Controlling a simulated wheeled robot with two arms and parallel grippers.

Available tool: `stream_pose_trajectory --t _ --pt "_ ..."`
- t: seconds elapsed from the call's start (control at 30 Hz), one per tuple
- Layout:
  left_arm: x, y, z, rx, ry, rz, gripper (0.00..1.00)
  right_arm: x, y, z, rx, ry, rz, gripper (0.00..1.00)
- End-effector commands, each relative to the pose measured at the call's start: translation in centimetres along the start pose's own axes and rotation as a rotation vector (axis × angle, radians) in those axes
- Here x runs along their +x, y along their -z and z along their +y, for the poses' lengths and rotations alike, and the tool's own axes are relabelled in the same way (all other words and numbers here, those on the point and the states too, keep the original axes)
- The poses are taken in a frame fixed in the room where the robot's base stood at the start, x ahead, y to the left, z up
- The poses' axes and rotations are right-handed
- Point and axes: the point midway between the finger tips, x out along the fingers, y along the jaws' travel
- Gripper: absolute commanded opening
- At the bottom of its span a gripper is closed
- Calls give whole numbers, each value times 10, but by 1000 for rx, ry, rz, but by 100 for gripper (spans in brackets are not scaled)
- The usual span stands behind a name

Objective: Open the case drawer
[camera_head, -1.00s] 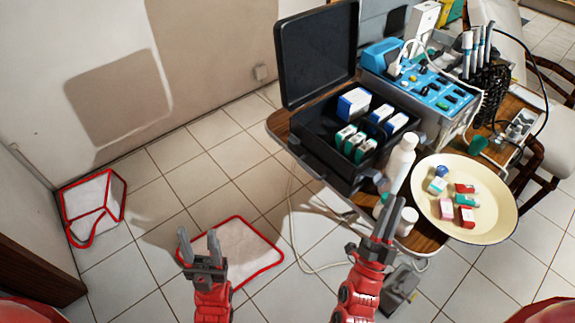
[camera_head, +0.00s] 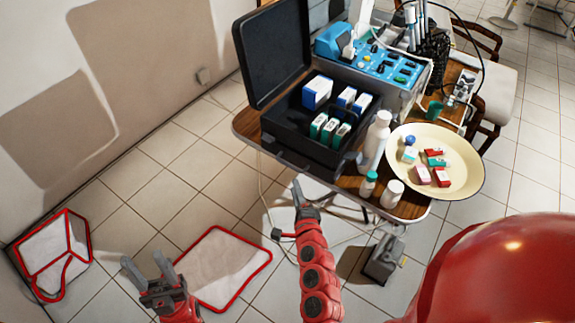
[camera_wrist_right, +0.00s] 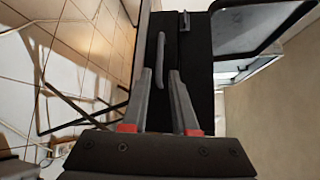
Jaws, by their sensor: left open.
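The black case (camera_head: 312,148) stands with its lid (camera_head: 285,55) up on the wooden table, with several small boxes inside. In the right wrist view the dark case front (camera_wrist_right: 190,62) fills the middle, with a slim grey bar handle (camera_wrist_right: 160,62) ahead of the fingertips. I see no drawer pulled out. My right gripper (camera_head: 298,184) is below the table edge in front of the case; in the wrist view its fingers (camera_wrist_right: 160,74) are apart with nothing between them, short of the handle. My left gripper (camera_head: 144,263) is open and empty over the floor at lower left.
A cream bowl (camera_head: 468,170) with small boxes, a white bottle (camera_head: 375,140) and small jars (camera_head: 392,194) stand right of the case. A blue dental unit (camera_head: 385,68) is behind.

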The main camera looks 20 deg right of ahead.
Motion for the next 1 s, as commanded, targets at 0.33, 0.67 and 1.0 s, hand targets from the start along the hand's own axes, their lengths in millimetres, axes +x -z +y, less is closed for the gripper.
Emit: stream_pose_trajectory --t 0.33,0.67,1.0 --pt "5 1 0 0 0 0 50 72 0 -1 -2 1 0 27" --pt "4 1 0 0 0 0 50 107 0 0 -1 0 -1 27" --pt "4 1 0 0 0 0 50 110 0 0 -1 0 1 25"
